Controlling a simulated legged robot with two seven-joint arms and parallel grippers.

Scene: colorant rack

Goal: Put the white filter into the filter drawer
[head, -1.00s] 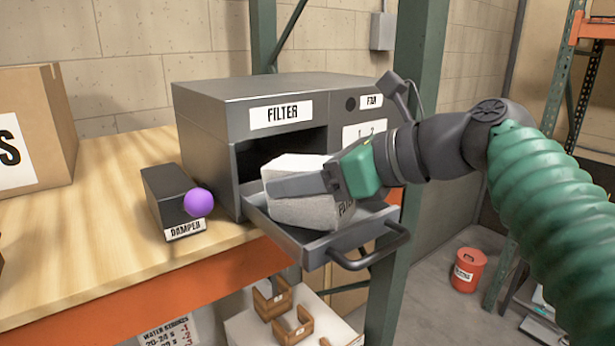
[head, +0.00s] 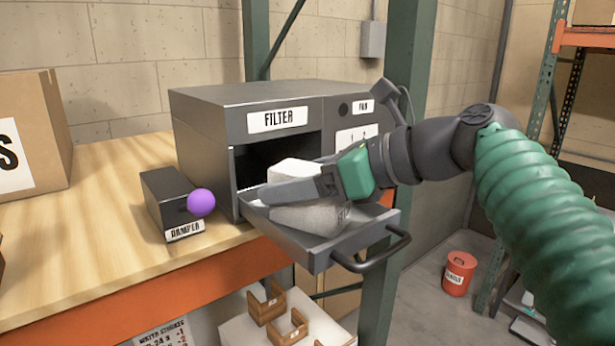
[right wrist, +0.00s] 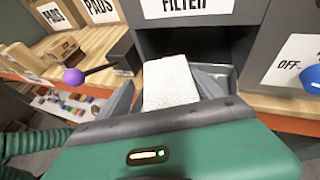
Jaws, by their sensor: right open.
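The filter's underside and far end are partly hidden. My left gripper is not in view.
A dark damper box (head: 165,200) with a purple knob (head: 201,202) stands left of the filter box on the wooden shelf (head: 95,250). A cardboard box (head: 50,130) is further left. The drawer's handle (head: 385,258) sticks out past the shelf edge. A green post (head: 398,150) stands at right.

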